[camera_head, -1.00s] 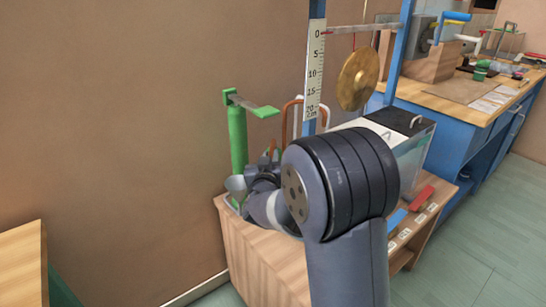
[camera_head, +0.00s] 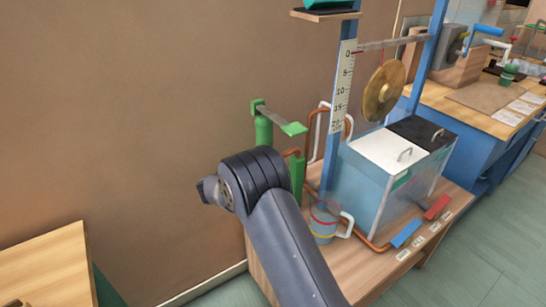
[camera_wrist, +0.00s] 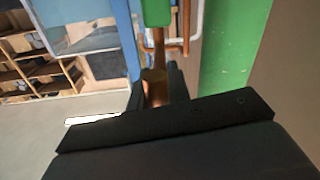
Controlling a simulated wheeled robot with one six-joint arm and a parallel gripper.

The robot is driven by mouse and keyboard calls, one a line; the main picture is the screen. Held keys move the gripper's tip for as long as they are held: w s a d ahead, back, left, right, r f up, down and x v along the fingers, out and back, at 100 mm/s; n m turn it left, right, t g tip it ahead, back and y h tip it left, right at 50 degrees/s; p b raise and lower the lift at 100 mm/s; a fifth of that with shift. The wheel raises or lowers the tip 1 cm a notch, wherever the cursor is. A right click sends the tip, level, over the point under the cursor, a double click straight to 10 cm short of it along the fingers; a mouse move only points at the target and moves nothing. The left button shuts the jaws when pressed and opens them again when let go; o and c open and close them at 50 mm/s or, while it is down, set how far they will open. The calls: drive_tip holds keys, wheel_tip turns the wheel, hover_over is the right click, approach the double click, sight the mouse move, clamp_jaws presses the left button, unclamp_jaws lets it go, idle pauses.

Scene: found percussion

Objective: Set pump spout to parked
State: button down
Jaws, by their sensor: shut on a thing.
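The pump is a green column (camera_head: 264,135) with a flat lever (camera_head: 278,118) reaching right from its top to a green end. A short copper piece (camera_head: 290,152), which looks like the spout, shows just past my arm. In the wrist view, a copper piece (camera_wrist: 155,90) runs between the dark fingers of my gripper (camera_wrist: 156,82), and the gripper is shut on it. A wide green surface (camera_wrist: 234,50) stands close on the right there. In the head view my arm hides the gripper and most of the spout, so its angle cannot be told.
A clear jug (camera_head: 324,220) with red and yellow bands stands right of my arm. A tank (camera_head: 375,185) with white and black lids stands beyond it. A gong (camera_head: 383,92) hangs above. A wooden table (camera_head: 45,265) is at lower left.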

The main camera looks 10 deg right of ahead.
drive_tip(key=shift+w+a+r+m+g+h, duration=0.15)
drive_tip(key=shift+w+m+g+h, duration=0.3)
drive_tip(key=shift+g, duration=0.25)
drive_tip(key=c, duration=1.4)
unclamp_jaws()
drive_tip(key=shift+o, duration=0.2)
drive_tip(key=v, duration=1)
drive_tip(key=shift+s+a, duration=0.15)
drive_tip(key=shift+a, duration=0.2)
